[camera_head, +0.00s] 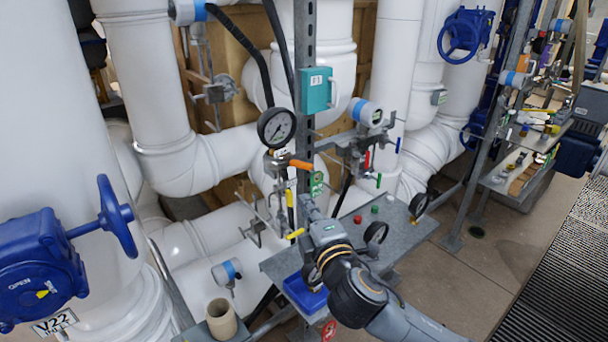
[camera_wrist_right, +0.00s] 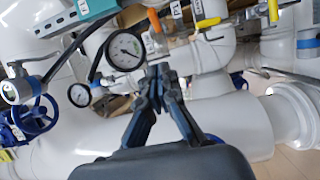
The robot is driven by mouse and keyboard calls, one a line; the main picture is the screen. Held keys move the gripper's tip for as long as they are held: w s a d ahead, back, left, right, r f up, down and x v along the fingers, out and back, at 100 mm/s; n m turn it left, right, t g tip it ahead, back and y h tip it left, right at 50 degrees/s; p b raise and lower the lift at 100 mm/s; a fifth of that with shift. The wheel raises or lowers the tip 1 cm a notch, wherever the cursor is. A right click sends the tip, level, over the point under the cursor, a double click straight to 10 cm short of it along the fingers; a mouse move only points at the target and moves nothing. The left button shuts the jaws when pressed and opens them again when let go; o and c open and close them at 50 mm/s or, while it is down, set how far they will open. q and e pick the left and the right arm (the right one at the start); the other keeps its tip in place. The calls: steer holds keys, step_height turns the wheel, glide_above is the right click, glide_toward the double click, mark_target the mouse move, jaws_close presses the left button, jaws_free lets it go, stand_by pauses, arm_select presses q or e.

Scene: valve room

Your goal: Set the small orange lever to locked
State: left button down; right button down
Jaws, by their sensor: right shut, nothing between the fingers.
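The small orange lever (camera_head: 301,164) sits on thin pipework just below a round pressure gauge (camera_head: 277,128) in the head view. It points to the right and lies about level. In the wrist view an orange handle (camera_wrist_right: 154,20) shows above my fingertips, beside the gauge (camera_wrist_right: 125,50). My right gripper (camera_head: 308,203) is below the orange lever and a green tag (camera_head: 317,184), apart from the lever. In the wrist view its fingers (camera_wrist_right: 158,72) meet at the tips, with nothing between them. My left gripper is in neither view.
A teal box (camera_head: 317,90) is on the upright metal post above. Yellow handles (camera_head: 290,198) are close to my right gripper. A grey metal shelf (camera_head: 405,232) with green and red buttons is beside my right arm. Large white pipes (camera_head: 190,160) stand behind.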

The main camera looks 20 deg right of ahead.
mark_target(308, 168)
steer(key=w+p, duration=0.1)
steer(key=w, duration=0.2)
steer(key=w+d+p, duration=0.1)
steer(key=w, duration=0.3)
steer(key=w+d+p, duration=0.1)
steer(key=w, duration=0.2)
steer(key=shift+w, duration=0.15)
steer(key=shift+w+d, duration=0.35)
steer(key=shift+d, duration=0.05)
steer(key=shift+w+d+p, duration=0.15)
steer(key=shift+w+d, duration=0.1)
steer(key=shift+d, duration=0.25)
steer(key=shift+w+d+p, duration=0.15)
steer(key=shift+w+d, duration=0.05)
steer(key=shift+d, duration=0.25)
